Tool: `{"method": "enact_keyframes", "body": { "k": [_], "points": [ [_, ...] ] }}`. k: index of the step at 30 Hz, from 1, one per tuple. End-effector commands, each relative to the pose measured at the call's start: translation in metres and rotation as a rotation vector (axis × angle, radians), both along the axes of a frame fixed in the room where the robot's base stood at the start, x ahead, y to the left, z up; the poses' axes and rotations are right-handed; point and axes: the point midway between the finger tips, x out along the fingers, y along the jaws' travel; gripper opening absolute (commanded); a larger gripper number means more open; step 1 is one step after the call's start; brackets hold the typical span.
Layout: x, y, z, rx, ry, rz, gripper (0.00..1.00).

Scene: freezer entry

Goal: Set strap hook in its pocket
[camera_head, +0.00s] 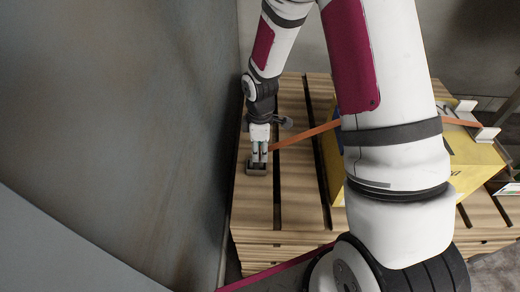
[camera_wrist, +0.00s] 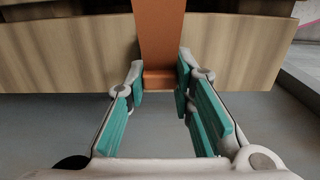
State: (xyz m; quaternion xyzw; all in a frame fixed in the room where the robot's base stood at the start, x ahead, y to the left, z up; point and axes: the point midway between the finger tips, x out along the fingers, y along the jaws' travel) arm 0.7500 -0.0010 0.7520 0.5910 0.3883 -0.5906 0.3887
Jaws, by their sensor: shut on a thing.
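An orange strap (camera_head: 305,135) runs from the yellow box (camera_head: 460,160) down left to my gripper (camera_head: 259,158). My gripper points down over the left part of the wooden pallet. In the wrist view the orange strap end (camera_wrist: 158,78) lies between the fingertips, which are shut on the strap hook. The hook's own shape is mostly hidden by the fingers.
The slatted pallet (camera_head: 300,210) has dark gaps between its boards. A grey wall panel (camera_head: 120,120) stands close on the left of my gripper. The yellow box is on the right, partly hidden by my arm, with white corner pieces (camera_head: 487,134) under the strap.

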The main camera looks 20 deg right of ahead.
Motion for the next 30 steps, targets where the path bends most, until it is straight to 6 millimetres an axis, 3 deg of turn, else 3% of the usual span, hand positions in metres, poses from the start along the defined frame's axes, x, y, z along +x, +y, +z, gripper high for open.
{"method": "enact_keyframes", "body": {
  "k": [14, 15, 18, 30],
  "points": [
    [0.0002, -0.0001, -0.0058, 0.000, 0.000, 0.000, 0.00],
    [0.0002, -0.0001, -0.0057, 0.000, 0.000, 0.000, 0.27],
    [0.0002, -0.0001, -0.0055, 0.000, 0.000, 0.000, 0.46],
    [0.0007, -0.0001, 0.0006, 0.000, -0.002, -0.001, 0.46]
  ]
}}
